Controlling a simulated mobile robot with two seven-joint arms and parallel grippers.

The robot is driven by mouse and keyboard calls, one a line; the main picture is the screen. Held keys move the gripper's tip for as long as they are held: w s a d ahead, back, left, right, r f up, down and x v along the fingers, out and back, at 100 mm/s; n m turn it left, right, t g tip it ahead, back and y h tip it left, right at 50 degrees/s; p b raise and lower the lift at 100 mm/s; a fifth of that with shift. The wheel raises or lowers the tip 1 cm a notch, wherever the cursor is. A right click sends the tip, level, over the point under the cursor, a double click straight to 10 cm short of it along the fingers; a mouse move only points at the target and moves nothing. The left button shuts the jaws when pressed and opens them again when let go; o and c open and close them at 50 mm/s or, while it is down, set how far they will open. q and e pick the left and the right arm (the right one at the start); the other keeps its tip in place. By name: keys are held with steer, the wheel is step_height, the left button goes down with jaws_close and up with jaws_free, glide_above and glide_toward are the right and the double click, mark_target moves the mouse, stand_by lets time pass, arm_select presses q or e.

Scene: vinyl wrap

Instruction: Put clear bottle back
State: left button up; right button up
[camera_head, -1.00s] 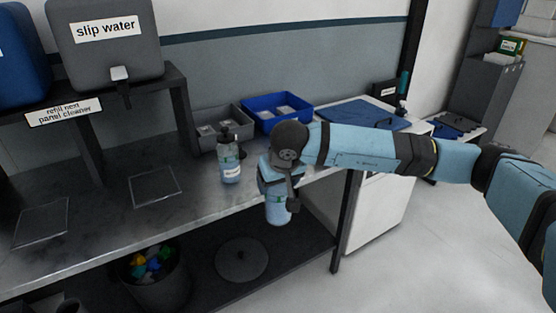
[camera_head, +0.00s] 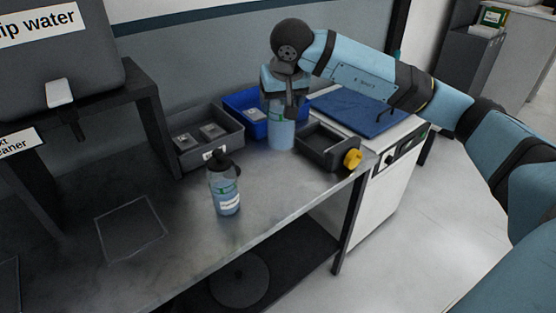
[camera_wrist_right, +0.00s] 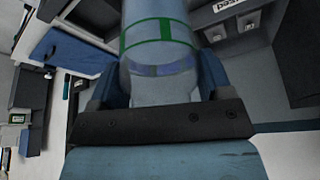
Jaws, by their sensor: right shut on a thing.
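My right gripper (camera_head: 284,104) is shut on a pale blue, see-through bottle (camera_head: 281,135) with a green band, gripped from above. It is upright at the back of the bench, in front of the blue bin; I cannot tell whether its base touches the bench. In the right wrist view the bottle (camera_wrist_right: 158,70) sits between the fingers, its green band showing. The gripper hides its top. A second bottle (camera_head: 224,190) with a black top and a white label stands on the bench, front left of the held one. My left gripper is not in view.
A grey bin (camera_head: 208,147) with small items and a blue bin (camera_head: 243,124) stand behind. A dark open tray (camera_head: 329,155) is close right of the held bottle, with a yellow knob-like thing (camera_head: 352,159) at its end. A flat outlined square (camera_head: 130,229) lies front left.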

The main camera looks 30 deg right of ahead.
mark_target(281, 138)
step_height(281, 138, down, 11)
steer(key=shift+r+b, duration=0.1)
steer(key=shift+b, duration=0.3)
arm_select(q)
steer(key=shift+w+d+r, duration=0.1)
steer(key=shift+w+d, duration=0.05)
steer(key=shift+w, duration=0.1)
arm_select(e)
step_height(281, 138, down, 4)
steer(key=shift+w+f, duration=0.1)
steer(key=shift+f, duration=0.15)
steer(key=shift+f+b, duration=0.15)
steer(key=shift+b, duration=0.25)
steer(key=o, duration=1.6)
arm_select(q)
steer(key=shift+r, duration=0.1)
